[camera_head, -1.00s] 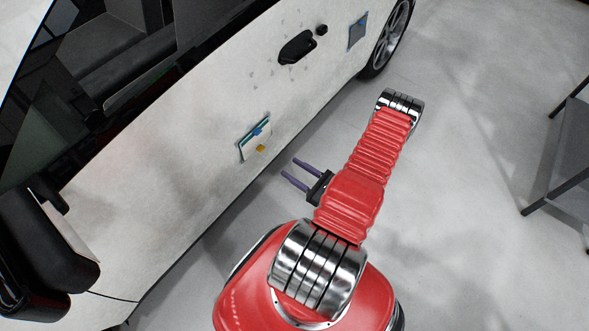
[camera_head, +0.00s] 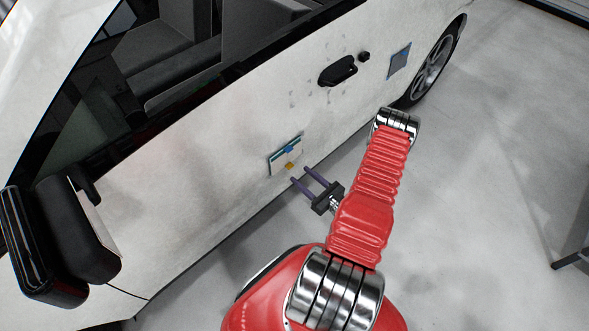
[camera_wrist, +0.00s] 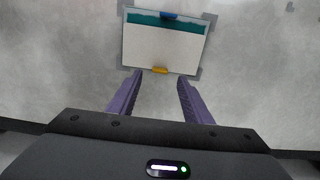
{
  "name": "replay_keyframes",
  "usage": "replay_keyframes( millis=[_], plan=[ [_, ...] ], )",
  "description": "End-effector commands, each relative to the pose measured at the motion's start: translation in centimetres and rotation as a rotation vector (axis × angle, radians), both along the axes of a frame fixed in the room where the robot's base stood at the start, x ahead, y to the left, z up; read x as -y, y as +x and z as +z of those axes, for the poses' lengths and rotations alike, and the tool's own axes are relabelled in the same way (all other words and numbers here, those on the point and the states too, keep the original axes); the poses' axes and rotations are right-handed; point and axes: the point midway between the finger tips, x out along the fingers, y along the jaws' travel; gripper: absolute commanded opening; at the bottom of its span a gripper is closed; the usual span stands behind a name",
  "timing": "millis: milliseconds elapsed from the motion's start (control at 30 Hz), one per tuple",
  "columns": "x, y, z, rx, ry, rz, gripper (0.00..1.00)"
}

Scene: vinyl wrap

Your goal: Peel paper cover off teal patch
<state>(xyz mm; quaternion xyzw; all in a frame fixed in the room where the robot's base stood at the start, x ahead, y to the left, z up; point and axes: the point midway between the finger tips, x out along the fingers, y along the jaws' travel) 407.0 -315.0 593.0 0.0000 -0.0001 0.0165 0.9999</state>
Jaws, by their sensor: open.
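The teal patch (camera_wrist: 190,24) is on the white car door, with a teal strip showing along its top edge. A pale paper cover (camera_wrist: 165,46) lies over most of it. A blue tab (camera_wrist: 168,15) is at the top edge and a yellow tab (camera_wrist: 160,70) at the bottom edge. In the head view the covered patch (camera_head: 282,158) is on the lower door, with the yellow tab (camera_head: 290,165) at its lower side. My gripper (camera_wrist: 159,78) is open and empty. In the wrist view its purple fingers point toward the patch's bottom edge, one on either side of the yellow tab.
The car door (camera_head: 210,170) carries a black handle (camera_head: 338,71) and a second, blue-grey square patch (camera_head: 399,61) near the wheel (camera_head: 435,65). A black mirror (camera_head: 75,235) sticks out at the left. The floor at the right (camera_head: 480,190) is mostly clear.

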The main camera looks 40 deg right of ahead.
Motion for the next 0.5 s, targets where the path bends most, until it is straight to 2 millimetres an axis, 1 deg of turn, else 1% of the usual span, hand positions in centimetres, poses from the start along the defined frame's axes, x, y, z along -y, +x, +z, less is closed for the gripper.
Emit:
replay_keyframes(
  millis=[33,300,500],
  plan=[
    [-0.1,0.7,0.0,0.0,-0.002,0.003,0.45],
    [-0.2,3.9,0.0,0.0,-0.002,0.003,0.45],
    [-0.2,5.3,0.0,0.0,0.0,0.0,0.45]
  ],
)
